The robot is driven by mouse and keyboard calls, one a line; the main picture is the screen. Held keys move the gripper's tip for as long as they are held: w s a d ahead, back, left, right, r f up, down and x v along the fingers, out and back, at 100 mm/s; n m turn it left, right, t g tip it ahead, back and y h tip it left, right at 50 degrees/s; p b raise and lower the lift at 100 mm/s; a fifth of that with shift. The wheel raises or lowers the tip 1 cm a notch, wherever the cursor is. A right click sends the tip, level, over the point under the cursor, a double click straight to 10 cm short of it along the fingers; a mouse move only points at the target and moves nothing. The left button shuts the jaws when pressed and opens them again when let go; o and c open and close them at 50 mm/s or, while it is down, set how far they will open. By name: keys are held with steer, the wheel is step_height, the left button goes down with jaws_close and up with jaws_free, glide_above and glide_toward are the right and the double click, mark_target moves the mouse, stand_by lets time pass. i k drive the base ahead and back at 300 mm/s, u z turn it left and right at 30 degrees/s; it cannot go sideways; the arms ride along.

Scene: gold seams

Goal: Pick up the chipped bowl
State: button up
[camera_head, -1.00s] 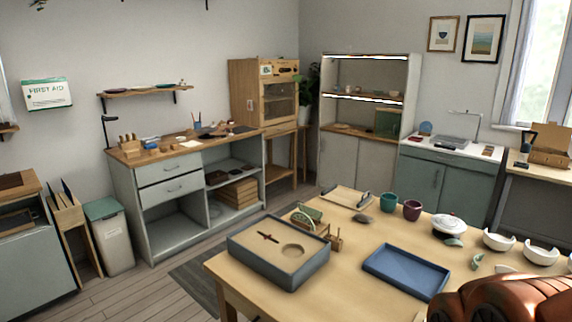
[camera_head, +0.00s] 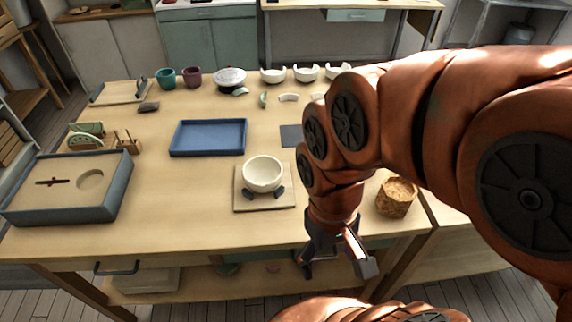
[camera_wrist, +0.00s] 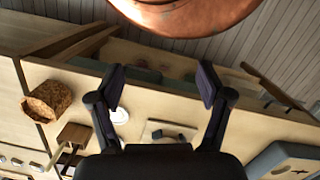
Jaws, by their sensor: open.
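A cream-white bowl (camera_head: 262,172) stands upright on a small square board (camera_head: 244,203) near the front of the table, with dark supports at its near side. No chip is clear on its rim. Several white bowls stand along the back edge; the left one (camera_head: 272,77), middle one (camera_head: 306,74) and right one (camera_head: 338,71) show low, notched rims. I cannot tell which is the chipped bowl. My gripper (camera_head: 335,262) hangs at the table's front edge, right of and nearer than the board. Its fingers are apart and empty in the wrist view (camera_wrist: 162,85).
A blue tray (camera_head: 208,137) lies left of centre, and a grey sand box (camera_head: 108,198) stands at the front left. A cork pot (camera_head: 396,198) stands right of my gripper. Loose shards (camera_head: 289,97) lie before the back bowls. My arm covers the table's right side.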

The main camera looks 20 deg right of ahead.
mark_target(260, 173)
steer(key=k, duration=1.15)
steer(key=u, duration=1.3)
steer(key=i, duration=1.4)
steer(key=z, duration=0.75)
steer(key=i, duration=0.35)
steer(key=z, duration=0.5)
